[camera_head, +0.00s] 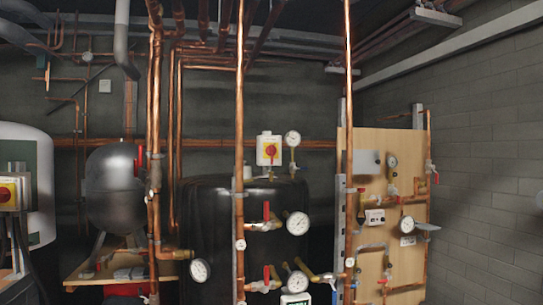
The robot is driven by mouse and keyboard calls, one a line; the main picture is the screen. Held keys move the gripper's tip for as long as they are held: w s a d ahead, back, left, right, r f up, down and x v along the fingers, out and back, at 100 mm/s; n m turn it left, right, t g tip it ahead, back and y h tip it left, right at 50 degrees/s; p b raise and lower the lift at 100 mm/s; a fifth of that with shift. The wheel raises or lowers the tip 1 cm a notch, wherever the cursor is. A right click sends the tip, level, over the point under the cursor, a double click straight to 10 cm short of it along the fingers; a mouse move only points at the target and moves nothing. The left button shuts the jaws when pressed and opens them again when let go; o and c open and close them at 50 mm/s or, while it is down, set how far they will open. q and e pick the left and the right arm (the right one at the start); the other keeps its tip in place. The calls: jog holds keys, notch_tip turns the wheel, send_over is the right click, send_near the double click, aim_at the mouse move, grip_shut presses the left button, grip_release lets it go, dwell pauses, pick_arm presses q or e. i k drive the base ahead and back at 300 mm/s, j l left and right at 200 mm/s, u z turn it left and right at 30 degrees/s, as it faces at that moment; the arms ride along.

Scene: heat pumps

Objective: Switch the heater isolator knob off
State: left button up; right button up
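Two isolator switches with red knobs on yellow plates are in view, and I cannot tell which is the heater's. One isolator (269,150) is a pale box on top of the black tank near the middle. The other isolator (9,192) is at the far left edge, partly cut off by the frame. The knobs are too small to read their positions. Neither of my grippers is in view.
The black tank (203,215) stands behind vertical copper pipes (239,110). Dial gauges (298,223) and red-handled valves (266,211) stick out in front. A wooden panel (372,140) with fittings stands at right. A grey vessel (112,190) stands left.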

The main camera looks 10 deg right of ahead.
aim_at(270, 150)
jog(key=i+l+u, duration=0.1)
jog(key=l, duration=0.25)
jog(key=i+l, duration=0.3)
jog(key=i+l+u, duration=0.15)
jog(key=l, duration=0.2)
jog(key=i+l, duration=0.25)
jog(key=l, duration=0.15)
jog(key=i+l+u, duration=0.15)
jog(key=l, duration=0.2)
